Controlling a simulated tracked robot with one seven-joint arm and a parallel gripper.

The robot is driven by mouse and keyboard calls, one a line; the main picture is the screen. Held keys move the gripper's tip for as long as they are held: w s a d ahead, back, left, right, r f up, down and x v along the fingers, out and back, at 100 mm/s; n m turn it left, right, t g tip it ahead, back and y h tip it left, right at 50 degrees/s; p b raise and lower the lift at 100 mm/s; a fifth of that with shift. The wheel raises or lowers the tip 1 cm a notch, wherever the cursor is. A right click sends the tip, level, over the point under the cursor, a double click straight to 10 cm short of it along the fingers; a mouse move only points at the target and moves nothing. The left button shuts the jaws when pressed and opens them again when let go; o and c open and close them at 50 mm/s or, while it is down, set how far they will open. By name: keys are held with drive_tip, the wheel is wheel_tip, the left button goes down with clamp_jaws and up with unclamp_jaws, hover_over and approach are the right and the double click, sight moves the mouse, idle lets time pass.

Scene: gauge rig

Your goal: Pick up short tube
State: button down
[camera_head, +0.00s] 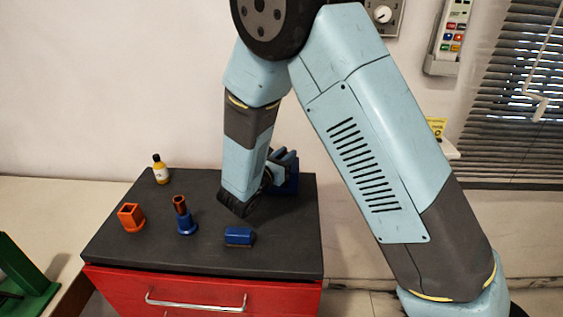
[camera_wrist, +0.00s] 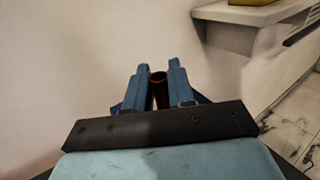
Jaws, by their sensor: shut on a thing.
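The short tube (camera_wrist: 159,78) shows in the wrist view as a dark tube with an orange-brown round rim, between the two blue fingers of my gripper (camera_wrist: 160,72). The fingers are shut on it. In the head view my gripper (camera_head: 283,165) is at the back right of the dark table top, partly behind my arm, and the tube in it cannot be made out. A dark blue block (camera_head: 291,186) stands right by the gripper there. Whether the tube touches that block cannot be told.
On the dark table top (camera_head: 150,245) stand an orange square holder (camera_head: 131,218), a blue stand (camera_head: 187,226) with an orange-brown tube (camera_head: 180,204) upright in it, a blue block (camera_head: 239,236) and a yellow-white bottle (camera_head: 160,172). The wall is close behind.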

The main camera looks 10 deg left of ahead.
drive_tip(key=shift+r, duration=0.1)
drive_tip(key=shift+r, duration=0.25)
wheel_tip(320, 180, up, 2)
drive_tip(key=shift+r, duration=0.1)
drive_tip(key=s+a+r, duration=0.1)
drive_tip(key=s+r, duration=0.9)
drive_tip(key=s, duration=0.4)
